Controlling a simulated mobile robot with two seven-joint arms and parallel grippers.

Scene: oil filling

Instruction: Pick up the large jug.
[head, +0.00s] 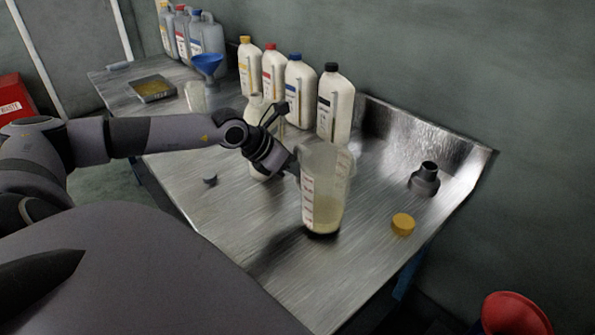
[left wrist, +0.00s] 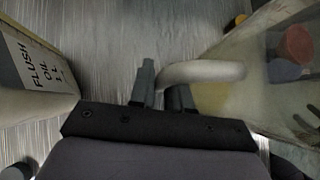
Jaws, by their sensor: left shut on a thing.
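The large jug (head: 325,200) is a clear measuring jug with a graduated scale and pale yellowish liquid in its bottom. It stands upright near the front edge of the metal bench; I cannot tell whether its base touches the top. My left gripper (head: 294,168) reaches it from the left at handle height. In the left wrist view the jug (left wrist: 285,75) fills the right side, and its pale handle (left wrist: 200,72) runs to the fingers of my left gripper (left wrist: 164,92), which are shut on it. My right gripper is not in view.
A flush oil bottle (left wrist: 35,65) stands close left of the gripper. Several white bottles (head: 335,105) line the wall behind. A yellow cap (head: 403,224) and a dark grey spouted part (head: 425,180) lie to the right. A blue funnel (head: 207,66) and a tray (head: 152,89) are further left.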

